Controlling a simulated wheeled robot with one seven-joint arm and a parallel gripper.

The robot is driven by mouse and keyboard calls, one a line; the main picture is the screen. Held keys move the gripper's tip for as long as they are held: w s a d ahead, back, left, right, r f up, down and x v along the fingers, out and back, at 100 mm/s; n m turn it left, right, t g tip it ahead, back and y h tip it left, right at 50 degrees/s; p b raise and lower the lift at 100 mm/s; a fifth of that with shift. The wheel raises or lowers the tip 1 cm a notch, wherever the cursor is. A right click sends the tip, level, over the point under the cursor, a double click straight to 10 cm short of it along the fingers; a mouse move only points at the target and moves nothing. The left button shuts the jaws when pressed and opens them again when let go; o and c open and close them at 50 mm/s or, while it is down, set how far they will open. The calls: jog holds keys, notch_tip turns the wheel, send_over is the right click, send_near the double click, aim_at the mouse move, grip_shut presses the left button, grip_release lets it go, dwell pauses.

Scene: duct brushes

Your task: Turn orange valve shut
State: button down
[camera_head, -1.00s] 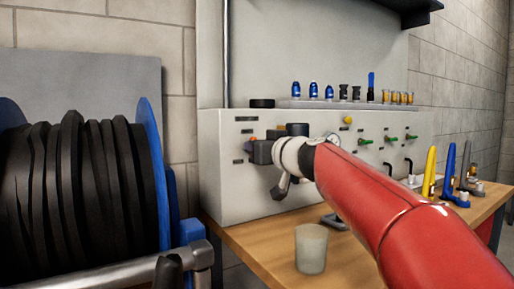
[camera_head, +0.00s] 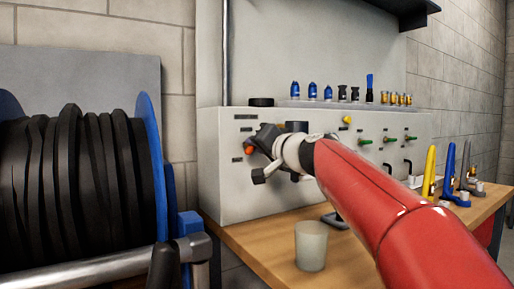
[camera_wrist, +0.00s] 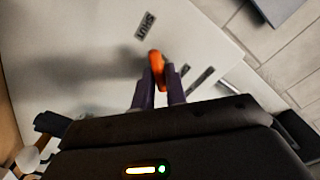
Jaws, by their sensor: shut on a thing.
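The orange valve handle (camera_head: 250,150) is at the left part of the pale panel box's front and partly hidden by my gripper. In the wrist view the orange handle (camera_wrist: 156,66) stands between the two dark finger tips. My gripper (camera_wrist: 158,92) is shut on it, and the wrist is rolled at a tilt. In the head view my gripper (camera_head: 254,146) reaches the panel from the right. A label reading SHUT (camera_wrist: 146,25) is on the panel just beyond the handle. The handle's base is hidden.
Green-handled valves (camera_head: 388,139) and a yellow knob (camera_head: 347,120) are further right on the panel. A frosted cup (camera_head: 311,246) stands on the wooden bench (camera_head: 262,256) below my arm. A hose reel (camera_head: 80,180) stands at left. Small fittings line the shelf above.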

jog(key=shift+f+m+p, duration=0.15)
jog(key=shift+m+p, duration=0.05)
jog(key=shift+m, duration=2.1)
jog(key=shift+f+m+p, duration=0.15)
jog(key=shift+m, duration=2.15)
jog(key=c, duration=1.5)
grip_release()
jog(key=shift+d, duration=0.1)
jog(key=shift+o, duration=0.2)
jog(key=b+v, duration=0.2)
jog(key=v, duration=0.5)
jog(key=shift+s+d, duration=0.25)
jog(key=shift+s, duration=0.05)
